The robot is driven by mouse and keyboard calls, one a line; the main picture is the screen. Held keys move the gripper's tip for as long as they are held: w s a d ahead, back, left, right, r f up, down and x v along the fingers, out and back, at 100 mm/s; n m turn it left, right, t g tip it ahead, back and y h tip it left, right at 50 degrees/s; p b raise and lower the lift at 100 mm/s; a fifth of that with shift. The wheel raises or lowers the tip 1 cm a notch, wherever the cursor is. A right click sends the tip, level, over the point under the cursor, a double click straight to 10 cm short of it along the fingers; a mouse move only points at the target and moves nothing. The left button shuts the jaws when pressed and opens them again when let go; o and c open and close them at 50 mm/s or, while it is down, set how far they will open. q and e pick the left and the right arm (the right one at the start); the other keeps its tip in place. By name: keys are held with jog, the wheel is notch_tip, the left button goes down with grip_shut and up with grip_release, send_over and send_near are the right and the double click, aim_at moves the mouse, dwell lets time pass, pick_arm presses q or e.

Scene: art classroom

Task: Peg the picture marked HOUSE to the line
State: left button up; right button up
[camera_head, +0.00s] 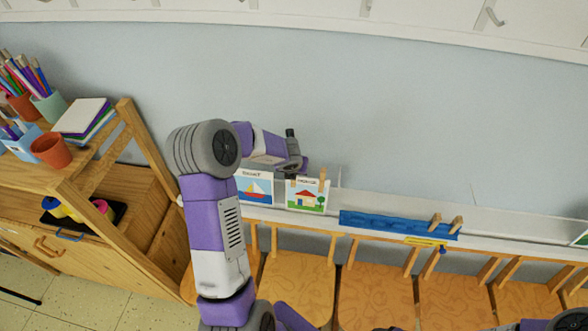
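The house picture (306,198) is a white card with a red-roofed house and a tree; its heading is too small to read surely. It stands upright against the wall side of the ledge. A wooden peg (323,177) shows at its top right edge; I cannot tell whether it grips a line there. My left gripper (299,169) is just above the card's top left part, seen edge-on; whether its fingers are open or shut is unclear. The line itself cannot be made out clearly. My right gripper is not clearly in view; only purple and grey arm parts show at the bottom.
A boat picture (255,188) stands left of the house picture. A blue rack (385,223) with two wooden pegs (456,224) lies to the right on the white ledge (505,229). A wooden shelf (95,178) with pots and paper is at left. Wooden chairs or easels line the front.

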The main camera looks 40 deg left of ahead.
pick_arm(q)
jog(key=o, duration=0.9)
jog(key=shift+o, duration=1)
jog(key=p+v, duration=0.4)
jog(key=v, duration=0.3)
dwell(0.3)
dwell(0.4)
